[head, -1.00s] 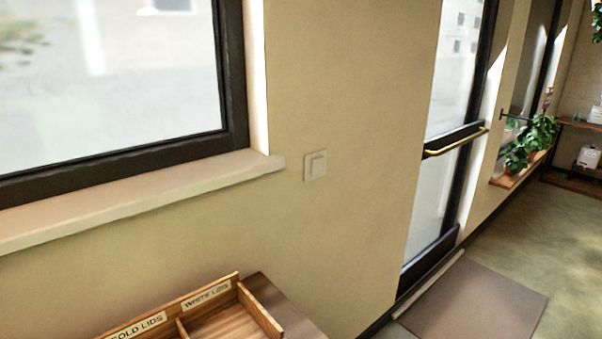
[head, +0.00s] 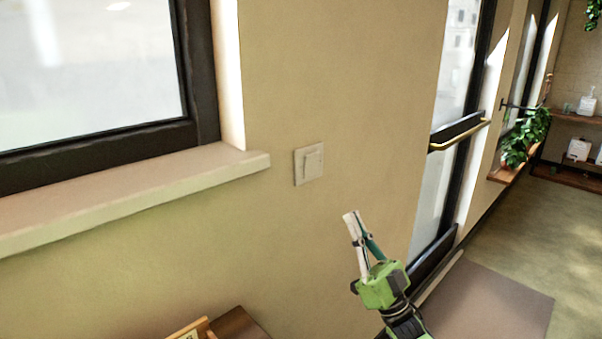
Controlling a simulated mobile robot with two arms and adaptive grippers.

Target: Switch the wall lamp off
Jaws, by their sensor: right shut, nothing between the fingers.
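A pale square wall switch (head: 309,164) with a raised rocker is set in the beige wall, just right of the window sill's end. My right gripper (head: 358,221) is shut and empty, its fingers pointing up. In the picture it is below and to the right of the switch, apart from it. The wall lamp itself does not show in the view. My left gripper is not in view.
A window sill (head: 130,196) juts out left of the switch. A wooden organiser (head: 190,329) shows at the bottom edge. A glass door with a brass bar (head: 460,136) stands to the right, with a brown mat (head: 490,305) on the floor before it.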

